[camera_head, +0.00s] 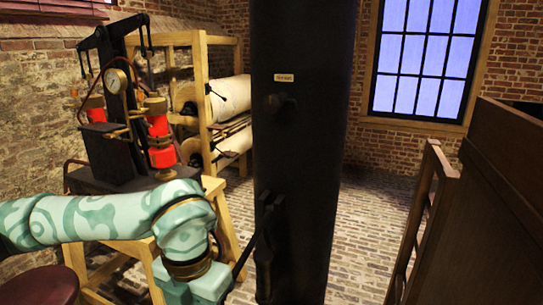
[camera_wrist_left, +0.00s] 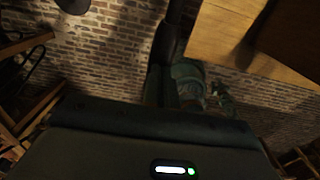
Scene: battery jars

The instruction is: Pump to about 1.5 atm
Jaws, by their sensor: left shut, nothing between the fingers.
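The pump (camera_head: 112,150) stands at the left in the head view, with red cylinders (camera_head: 159,132) and black lever arms (camera_head: 113,38) on top. Its round, white-faced gauge (camera_head: 117,81) faces me, but its reading is too small to make out. My left arm reaches in front of the pump stand. My right gripper is not in view.
A tall black cylinder (camera_head: 303,150) with a small label blocks the middle. A wooden stand (camera_head: 228,225) carries the pump. Behind it is a wooden rack (camera_head: 201,62) with pale rolls. A dark wooden partition (camera_head: 490,215) stands right. Brick floor (camera_head: 370,240) shows between.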

